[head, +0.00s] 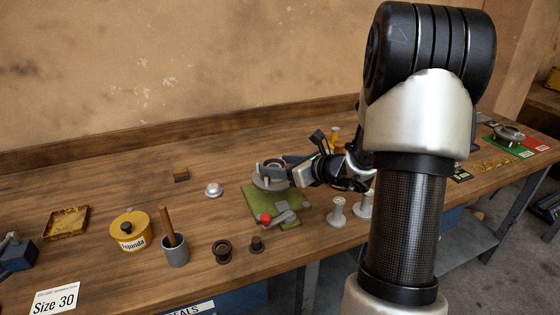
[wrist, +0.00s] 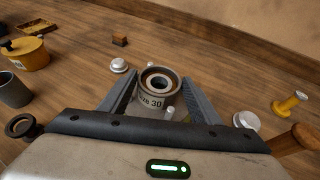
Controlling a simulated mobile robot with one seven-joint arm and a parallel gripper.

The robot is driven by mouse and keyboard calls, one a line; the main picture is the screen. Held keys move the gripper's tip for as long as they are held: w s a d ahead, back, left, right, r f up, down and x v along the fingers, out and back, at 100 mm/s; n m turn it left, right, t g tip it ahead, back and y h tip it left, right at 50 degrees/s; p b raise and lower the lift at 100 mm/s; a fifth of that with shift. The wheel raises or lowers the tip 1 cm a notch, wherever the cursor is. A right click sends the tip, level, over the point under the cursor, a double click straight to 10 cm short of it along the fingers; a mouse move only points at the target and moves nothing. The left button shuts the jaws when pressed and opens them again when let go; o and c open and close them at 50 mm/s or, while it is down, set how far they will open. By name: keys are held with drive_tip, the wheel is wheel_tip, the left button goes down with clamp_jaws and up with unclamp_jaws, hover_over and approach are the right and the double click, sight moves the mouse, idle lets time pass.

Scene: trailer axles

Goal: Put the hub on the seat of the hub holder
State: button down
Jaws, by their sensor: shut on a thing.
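The grey metal hub (head: 269,182) is over the back of the green hub holder (head: 262,207), which has a red-knobbed lever at its front. In the wrist view the hub (wrist: 158,88) stands between my fingers, its round opening facing up and a "30" marking on its side. My gripper (head: 284,171) reaches in from the right and is shut on the hub. The gripper also shows in the wrist view (wrist: 160,82). The hub hides the seat, so I cannot tell whether it rests on it or hovers just above.
A yellow tin (head: 131,230), a grey cup (head: 175,250) with a wooden handle, and dark rings (head: 222,251) stand to the left. A small silver cap (head: 213,190) sits left of the holder. Pale spools (head: 337,212) stand close on the right.

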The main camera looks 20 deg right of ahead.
drive_tip(key=shift+w+f+b, duration=0.1)
drive_tip(key=shift+f+b, duration=0.25)
drive_tip(key=shift+f, duration=1.4)
drive_tip(key=shift+f, duration=0.15)
drive_tip(key=c, duration=0.6)
unclamp_jaws()
drive_tip(key=shift+f, duration=0.2)
drive_tip(key=shift+r, duration=0.25)
drive_tip(key=p+v, duration=0.1)
drive_tip(key=v, duration=1.1)
drive_tip(key=shift+f, duration=0.15)
